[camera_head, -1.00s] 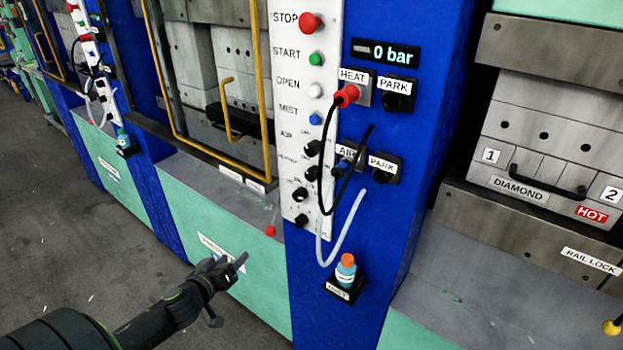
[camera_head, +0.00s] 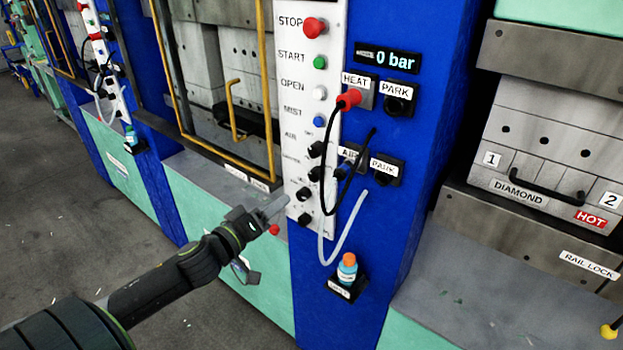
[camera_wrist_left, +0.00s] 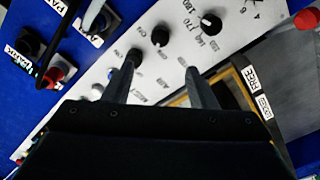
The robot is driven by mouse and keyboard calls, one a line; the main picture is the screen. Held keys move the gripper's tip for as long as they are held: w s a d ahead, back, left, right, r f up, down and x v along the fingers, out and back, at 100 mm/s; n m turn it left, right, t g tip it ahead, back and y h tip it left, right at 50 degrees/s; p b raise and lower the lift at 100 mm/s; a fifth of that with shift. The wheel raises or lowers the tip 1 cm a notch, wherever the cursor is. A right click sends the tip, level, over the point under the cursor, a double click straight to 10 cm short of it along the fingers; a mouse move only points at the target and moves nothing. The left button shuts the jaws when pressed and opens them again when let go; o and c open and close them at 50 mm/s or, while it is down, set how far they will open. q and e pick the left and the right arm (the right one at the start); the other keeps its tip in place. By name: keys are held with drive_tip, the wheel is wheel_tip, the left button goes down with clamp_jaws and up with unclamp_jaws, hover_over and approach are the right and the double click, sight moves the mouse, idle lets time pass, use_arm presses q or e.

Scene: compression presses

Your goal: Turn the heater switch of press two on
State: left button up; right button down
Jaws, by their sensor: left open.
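A white control panel (camera_head: 309,110) on a blue column carries STOP, START, OPEN and MIST buttons with several black knobs below. The second black knob down (camera_head: 314,173), with a small label too blurred to read, appears to be the heater switch. It seems to show in the left wrist view too (camera_wrist_left: 160,35); its setting cannot be told. No press number is readable on this column. My left gripper (camera_head: 274,207) is open and empty, in front of the panel's lower left edge.
A black cable loops from the red HEAT plug (camera_head: 348,98) past the knobs. A pale hose (camera_head: 345,235) hangs beside it. A red ball (camera_head: 274,229) is just below my gripper. A small bottle (camera_head: 347,268) stands on a bracket. A press with a HOT label (camera_head: 591,217) is at right.

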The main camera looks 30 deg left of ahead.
sight(312, 178)
use_arm(q)
drive_tip(key=w, duration=0.9)
drive_tip(key=w+d, duration=0.1)
drive_tip(key=w, duration=0.4)
drive_tip(key=shift+b, duration=0.3)
drive_tip(key=shift+s, duration=0.1)
drive_tip(key=shift+c, duration=0.3)
drive_tip(key=c, duration=0.9)
drive_tip(key=shift+f+m, duration=0.1)
drive_tip(key=shift+m, duration=0.3)
drive_tip(key=m+b, duration=0.2)
drive_tip(key=m, duration=0.3)
drive_tip(key=shift+f, duration=0.1)
drive_tip(key=m+b, duration=0.2)
drive_tip(key=m, duration=0.4)
